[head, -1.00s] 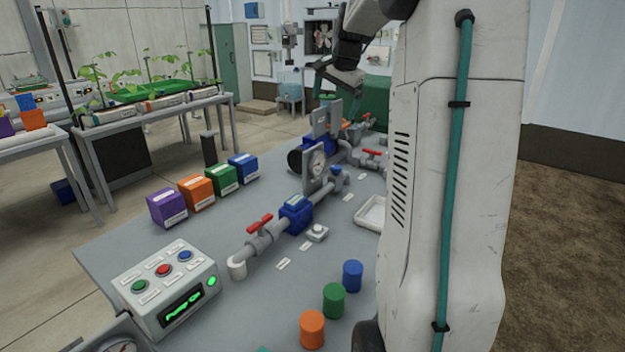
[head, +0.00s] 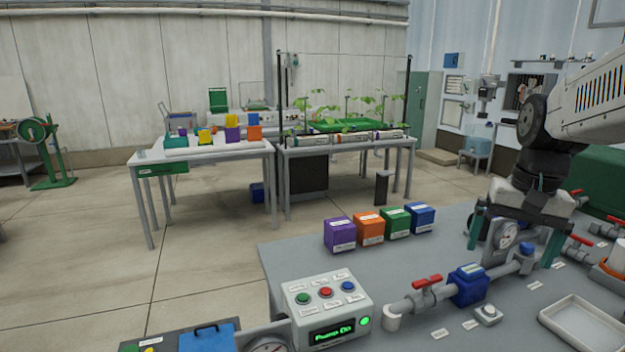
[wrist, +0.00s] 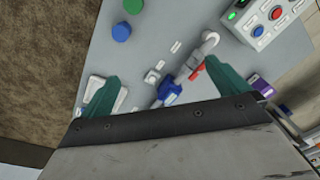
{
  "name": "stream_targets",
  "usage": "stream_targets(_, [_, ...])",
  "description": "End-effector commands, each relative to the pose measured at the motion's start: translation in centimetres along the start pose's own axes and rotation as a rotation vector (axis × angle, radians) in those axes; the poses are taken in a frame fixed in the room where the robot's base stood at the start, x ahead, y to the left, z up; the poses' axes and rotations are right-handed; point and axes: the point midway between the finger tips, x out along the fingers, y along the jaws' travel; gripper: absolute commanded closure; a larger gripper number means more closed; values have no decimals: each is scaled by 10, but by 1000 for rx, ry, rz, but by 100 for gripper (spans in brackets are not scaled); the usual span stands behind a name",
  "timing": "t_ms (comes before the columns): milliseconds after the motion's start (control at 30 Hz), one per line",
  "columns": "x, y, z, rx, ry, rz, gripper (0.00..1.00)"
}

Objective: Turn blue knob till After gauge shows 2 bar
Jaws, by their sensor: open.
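A small blue knob (head: 527,249) sits on the grey pipe run beside a round white-faced gauge (head: 507,237) on a grey plate. The gauge's needle and label are too small to read, so I cannot tell whether it is the After gauge. My gripper (head: 511,256) points down with its teal fingers wide apart and empty. In the head view the fingers appear on either side of the gauge and knob; I cannot tell the depth between them.
A blue block (head: 468,286) and a red-handled valve (head: 427,282) sit on the pipe. A button box (head: 325,306) with a green display stands in front. Several coloured cubes (head: 370,227) stand behind. A white tray (head: 585,325) lies at right. The bench between cubes and pipe is clear.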

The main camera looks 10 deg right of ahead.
Motion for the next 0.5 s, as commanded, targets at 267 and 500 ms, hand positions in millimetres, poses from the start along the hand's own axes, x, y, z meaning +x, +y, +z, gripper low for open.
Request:
stream_targets(267, [28,-28,145,-402,-20,38,0])
stream_targets(500, [28,-38,188,-555,51,19,3])
